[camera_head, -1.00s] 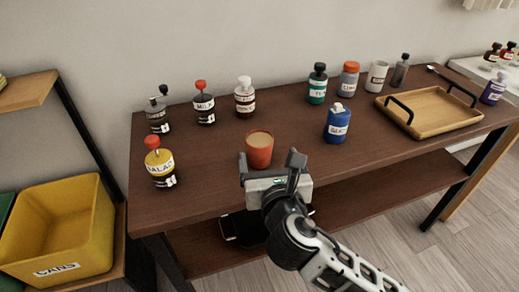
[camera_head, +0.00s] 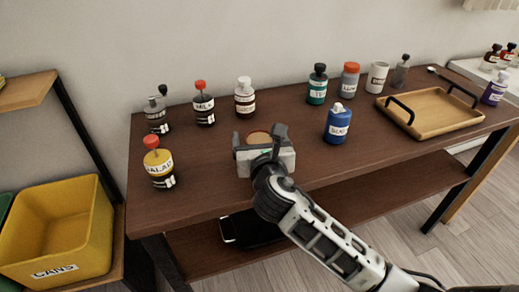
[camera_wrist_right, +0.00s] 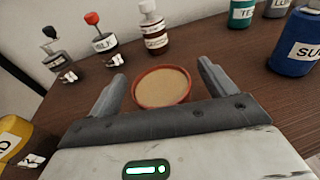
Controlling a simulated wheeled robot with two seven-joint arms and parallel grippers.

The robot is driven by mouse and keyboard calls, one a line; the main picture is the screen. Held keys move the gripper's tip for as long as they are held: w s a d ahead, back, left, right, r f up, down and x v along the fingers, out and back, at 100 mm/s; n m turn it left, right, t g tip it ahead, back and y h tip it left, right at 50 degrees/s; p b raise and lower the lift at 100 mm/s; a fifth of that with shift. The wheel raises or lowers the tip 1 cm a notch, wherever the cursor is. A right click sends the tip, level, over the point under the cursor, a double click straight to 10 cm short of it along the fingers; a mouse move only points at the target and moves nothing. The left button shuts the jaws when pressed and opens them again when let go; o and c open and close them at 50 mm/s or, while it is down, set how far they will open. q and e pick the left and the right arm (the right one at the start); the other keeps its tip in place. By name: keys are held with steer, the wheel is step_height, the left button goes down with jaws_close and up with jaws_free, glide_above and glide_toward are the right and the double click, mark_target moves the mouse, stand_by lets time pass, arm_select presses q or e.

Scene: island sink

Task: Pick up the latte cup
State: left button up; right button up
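The latte cup (camera_wrist_right: 162,87) is a reddish-orange cup filled with tan liquid, standing on the dark wooden table. In the head view only its top (camera_head: 259,137) shows behind my right gripper (camera_head: 260,138). In the right wrist view, my right gripper (camera_wrist_right: 162,88) is open with one finger on each side of the cup. A gap shows between the cup and the right finger, and a smaller one at the left finger. The lower part of the cup is hidden. My left gripper is not in view.
On the dark table (camera_head: 215,170), a yellow salad bottle (camera_head: 159,167) stands left and a blue bottle (camera_head: 338,124) right. Several bottles line the back, including a white-capped one (camera_head: 245,98). A wooden tray (camera_head: 440,122) lies at the right. A yellow bin (camera_head: 60,230) stands lower left.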

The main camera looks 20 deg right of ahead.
steer(key=c, duration=1)
steer(key=shift+c, duration=0.4)
steer(key=shift+r, duration=0.15)
